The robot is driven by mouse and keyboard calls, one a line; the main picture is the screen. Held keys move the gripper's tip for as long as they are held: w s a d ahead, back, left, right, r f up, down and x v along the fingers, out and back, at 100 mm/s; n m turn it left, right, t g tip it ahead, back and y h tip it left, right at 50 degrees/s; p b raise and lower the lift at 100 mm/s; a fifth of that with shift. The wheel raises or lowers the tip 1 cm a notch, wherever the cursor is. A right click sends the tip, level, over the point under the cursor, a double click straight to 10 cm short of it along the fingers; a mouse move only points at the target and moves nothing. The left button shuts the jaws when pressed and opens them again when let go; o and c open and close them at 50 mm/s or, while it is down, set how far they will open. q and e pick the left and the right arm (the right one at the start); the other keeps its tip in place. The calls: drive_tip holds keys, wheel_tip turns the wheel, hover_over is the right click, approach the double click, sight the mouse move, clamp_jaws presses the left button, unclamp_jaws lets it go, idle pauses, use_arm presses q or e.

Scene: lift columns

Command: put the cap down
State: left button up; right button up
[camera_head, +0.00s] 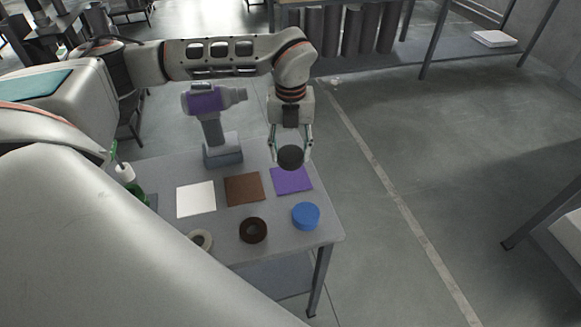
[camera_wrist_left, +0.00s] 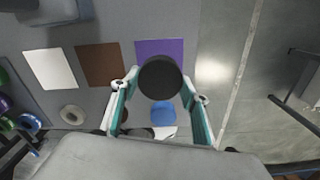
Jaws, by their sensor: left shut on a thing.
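The cap appears to be the round black disc (camera_head: 290,157) held between the fingers of my left gripper (camera_head: 290,146). It is above the table, by the far edge of the purple square (camera_head: 292,181). In the left wrist view the black disc (camera_wrist_left: 160,78) covers part of the purple square (camera_wrist_left: 172,46), with the gripper fingers (camera_wrist_left: 160,92) on either side. The gripper is shut on it. My right gripper is not in view.
The grey table (camera_head: 278,243) also bears a white square (camera_head: 196,199), a brown square (camera_head: 245,189), a blue round piece (camera_head: 305,216), a dark brown ring (camera_head: 253,230), a pale ring (camera_head: 202,240), a purple-grey drill (camera_head: 212,125) and a green bottle (camera_head: 133,187). Open floor lies right.

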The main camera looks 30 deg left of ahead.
sight(290, 178)
use_arm(q)
drive_tip(key=shift+f, duration=3.15)
drive_tip(key=o, duration=1.2)
drive_tip(key=shift+f, duration=0.15)
drive_tip(key=shift+o, duration=0.2)
wheel_tip(290, 178, up, 12)
drive_tip(key=shift+r, duration=0.2)
